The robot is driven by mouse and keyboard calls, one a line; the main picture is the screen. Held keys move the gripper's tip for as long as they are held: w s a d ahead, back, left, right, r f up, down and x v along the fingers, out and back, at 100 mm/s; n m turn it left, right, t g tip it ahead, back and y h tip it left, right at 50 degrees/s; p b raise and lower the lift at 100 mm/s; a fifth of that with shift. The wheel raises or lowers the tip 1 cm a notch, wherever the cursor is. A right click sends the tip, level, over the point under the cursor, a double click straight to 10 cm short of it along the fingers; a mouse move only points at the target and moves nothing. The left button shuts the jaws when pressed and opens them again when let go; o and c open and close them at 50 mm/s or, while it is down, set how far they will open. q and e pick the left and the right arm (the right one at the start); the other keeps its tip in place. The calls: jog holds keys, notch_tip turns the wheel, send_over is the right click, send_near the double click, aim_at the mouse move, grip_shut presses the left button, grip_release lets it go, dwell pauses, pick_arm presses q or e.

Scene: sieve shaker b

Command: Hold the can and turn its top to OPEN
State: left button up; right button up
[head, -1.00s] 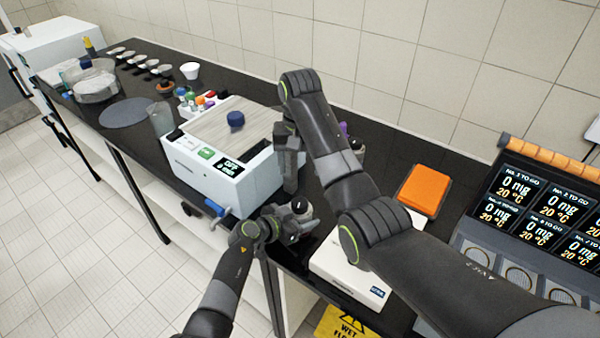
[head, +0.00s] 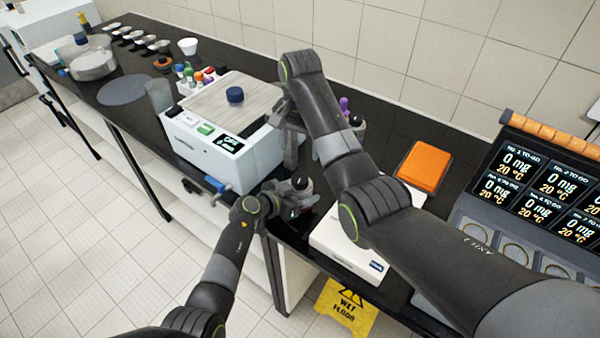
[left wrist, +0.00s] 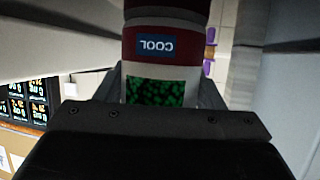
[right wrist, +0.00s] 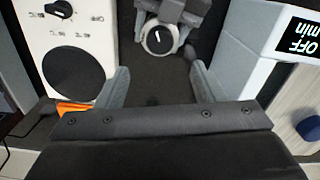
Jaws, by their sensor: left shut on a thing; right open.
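The can (head: 302,184) has a dark top with a pale mark. It is at the dark bench's front edge, right of the white machine. In the left wrist view the can (left wrist: 160,72) has a blue COOL label and a green speckled patch, upside down. My left gripper (head: 293,203) is shut around its side; the can stands between its fingers. In the right wrist view the can's round top (right wrist: 158,38) shows a white pointer on a dark centre. My right gripper (right wrist: 160,88) is open, with nothing between its fingers, apart from the can. Any OPEN mark is unreadable.
The white machine (head: 190,145) with a blue handle stands close left of the can. A white box with a dial (right wrist: 70,50) lies on the other side, with an orange pad (head: 425,165) behind it. A yellow wet-floor sign (head: 347,305) is on the floor.

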aim_at(300, 177)
notch_tip(300, 177, down, 10)
jog(key=shift+f, duration=0.15)
dwell(0.3)
jog(key=c, duration=1)
jog(key=shift+n, duration=2.3)
jog(key=o, duration=1)
notch_tip(300, 177, up, 12)
